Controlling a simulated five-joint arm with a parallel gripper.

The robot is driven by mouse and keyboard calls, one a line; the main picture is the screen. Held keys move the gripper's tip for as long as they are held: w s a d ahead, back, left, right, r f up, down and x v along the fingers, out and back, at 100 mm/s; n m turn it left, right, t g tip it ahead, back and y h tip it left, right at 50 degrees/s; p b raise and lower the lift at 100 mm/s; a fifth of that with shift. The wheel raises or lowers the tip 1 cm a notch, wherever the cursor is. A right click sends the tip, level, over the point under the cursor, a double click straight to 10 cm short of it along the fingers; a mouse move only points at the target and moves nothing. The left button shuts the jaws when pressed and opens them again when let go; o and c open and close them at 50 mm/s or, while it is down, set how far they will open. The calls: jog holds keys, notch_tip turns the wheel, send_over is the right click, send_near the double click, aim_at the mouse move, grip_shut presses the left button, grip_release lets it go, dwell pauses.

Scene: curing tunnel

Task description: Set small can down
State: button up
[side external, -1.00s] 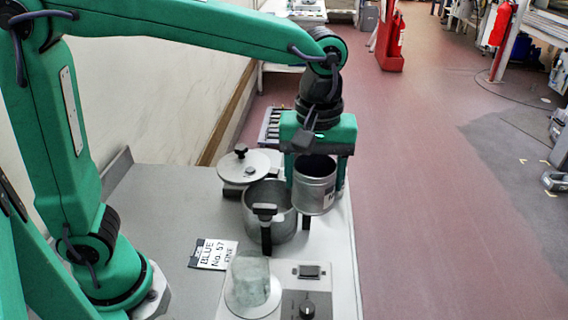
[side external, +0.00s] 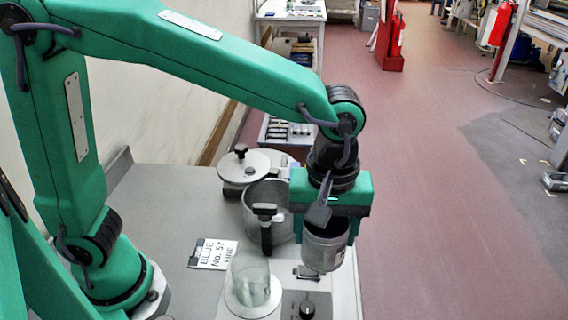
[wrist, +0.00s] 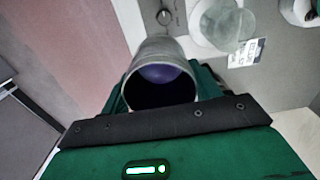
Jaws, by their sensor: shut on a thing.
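The can hangs slightly tilted near the right edge of the grey worktop, in front of the metal pot. Whether its base touches anything is unclear. In the wrist view, the can (wrist: 160,58) shows its open mouth and a bluish-purple inside, between the jaws of my gripper (wrist: 158,92).
A glass beaker (side external: 252,280) stands on a round pan beside a control knob (side external: 307,309). A metal pot (side external: 268,218) with a black handle and a knobbed lid (side external: 243,165) stand behind. A sign (side external: 214,254) reads "BLUE No. 57 FINE".

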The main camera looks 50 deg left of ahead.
jog(key=shift+w+f, duration=0.1)
jog(key=shift+f, duration=0.05)
jog(key=w+a+f, duration=0.6)
jog(key=w+f, duration=0.1)
jog(key=w, duration=0.2)
jog(key=shift+w+a, duration=0.25)
jog(key=shift+a, duration=0.05)
jog(key=shift+f, duration=1.95)
jog(key=shift+f, duration=0.6)
jog(key=o, duration=1.1)
